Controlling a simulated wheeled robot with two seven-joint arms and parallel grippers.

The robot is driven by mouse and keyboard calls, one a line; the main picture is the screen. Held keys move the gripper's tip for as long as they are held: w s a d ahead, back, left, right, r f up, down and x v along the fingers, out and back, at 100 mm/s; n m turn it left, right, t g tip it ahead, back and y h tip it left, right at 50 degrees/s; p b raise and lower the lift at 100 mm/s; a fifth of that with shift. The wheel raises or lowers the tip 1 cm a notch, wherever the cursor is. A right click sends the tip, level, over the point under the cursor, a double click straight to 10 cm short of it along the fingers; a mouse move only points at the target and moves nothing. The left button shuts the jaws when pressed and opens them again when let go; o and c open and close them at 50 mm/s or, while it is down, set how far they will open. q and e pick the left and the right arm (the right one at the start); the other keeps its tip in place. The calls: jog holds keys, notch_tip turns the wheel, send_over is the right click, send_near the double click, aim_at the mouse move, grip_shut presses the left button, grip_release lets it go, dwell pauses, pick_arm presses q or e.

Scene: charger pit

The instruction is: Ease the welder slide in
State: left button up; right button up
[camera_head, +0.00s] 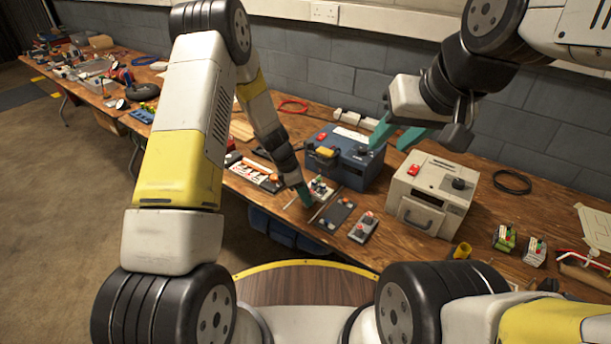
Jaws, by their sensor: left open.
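Two boxes could be the welder; I cannot tell which. The blue box (343,172) has a yellow handle and a dark knob. The cream box (428,205) has a red button, a dark knob, a front handle and a dark front opening.
A dark tray (334,214) and a small grey device (363,227) lie near the wooden bench's front edge. A yellow cup (462,251) and two small boxes (504,238) stand to the right. A black cable ring (512,181) lies behind. The block wall closes off the back.

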pick_arm(q)
grip_shut()
dwell(1.4)
